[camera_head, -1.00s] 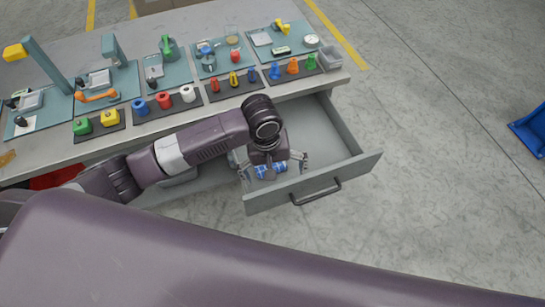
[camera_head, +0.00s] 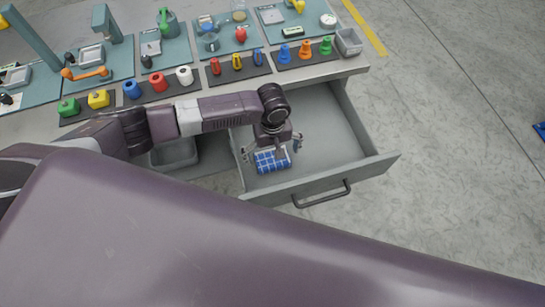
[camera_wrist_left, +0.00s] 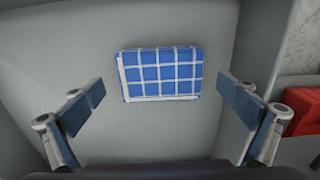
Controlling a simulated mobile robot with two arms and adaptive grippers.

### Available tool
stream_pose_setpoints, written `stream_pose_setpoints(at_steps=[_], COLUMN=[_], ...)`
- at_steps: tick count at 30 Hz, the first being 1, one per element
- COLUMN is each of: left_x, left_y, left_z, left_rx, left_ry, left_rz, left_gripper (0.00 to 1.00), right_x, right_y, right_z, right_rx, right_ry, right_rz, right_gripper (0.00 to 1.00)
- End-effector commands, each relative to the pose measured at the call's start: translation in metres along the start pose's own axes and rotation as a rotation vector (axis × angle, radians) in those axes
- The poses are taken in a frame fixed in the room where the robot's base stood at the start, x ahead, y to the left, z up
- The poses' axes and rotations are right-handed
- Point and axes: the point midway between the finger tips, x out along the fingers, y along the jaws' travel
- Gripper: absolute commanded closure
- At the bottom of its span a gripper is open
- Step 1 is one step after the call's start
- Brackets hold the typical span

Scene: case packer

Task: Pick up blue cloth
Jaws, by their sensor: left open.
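The blue cloth (camera_head: 272,161) is folded, with a white check pattern, and lies flat on the floor of the open grey drawer (camera_head: 330,130). In the left wrist view the blue cloth (camera_wrist_left: 161,74) is whole and unobstructed, ahead of the fingers and between their lines. My left gripper (camera_head: 272,150) is inside the drawer, over the cloth, with its fingers spread to either side. In the left wrist view the left gripper (camera_wrist_left: 160,108) is open and empty, apart from the cloth. My right gripper is not in view.
The drawer's front panel with its handle (camera_head: 322,195) stands out from the workbench (camera_head: 215,88). The bench top above carries several trays of coloured parts and a grey bin (camera_head: 348,42). A red object (camera_wrist_left: 304,112) shows at right in the left wrist view. The drawer floor right of the cloth is clear.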

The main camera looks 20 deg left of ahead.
Motion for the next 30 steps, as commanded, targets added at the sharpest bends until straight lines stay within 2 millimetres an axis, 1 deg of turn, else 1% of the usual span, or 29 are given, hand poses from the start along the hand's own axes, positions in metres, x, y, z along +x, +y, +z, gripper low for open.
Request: stream_pose_setpoints(at_steps=[1,3,5,8,11,17,21,30], left_x=[0.004,0.006,0.006,0.006,0.006,0.005,0.005,0.002], left_y=[0.0,0.0,0.0,0.0,0.0,0.0,0.0,0.0], left_z=[0.0,0.0,0.0,0.0,0.0,0.0,0.0,0.0], left_rx=[0.001,0.001,0.001,0.001,0.002,0.002,0.002,0.002], left_ry=[0.0,0.001,0.001,0.001,0.001,0.001,0.001,0.001], left_rz=[-0.001,0.0,0.0,0.0,0.0,0.0,0.0,0.001], left_gripper=[0.0,0.0,0.0,0.0,0.09,0.31,0.45,0.45], right_x=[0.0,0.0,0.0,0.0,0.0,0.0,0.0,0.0], right_y=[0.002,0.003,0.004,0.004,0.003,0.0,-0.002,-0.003], right_z=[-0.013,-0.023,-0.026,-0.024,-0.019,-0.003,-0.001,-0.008], right_rx=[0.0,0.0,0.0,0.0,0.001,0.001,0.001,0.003], right_ry=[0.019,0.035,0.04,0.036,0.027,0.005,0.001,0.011], right_rz=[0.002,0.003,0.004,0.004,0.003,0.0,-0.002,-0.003], right_gripper=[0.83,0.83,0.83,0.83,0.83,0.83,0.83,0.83])
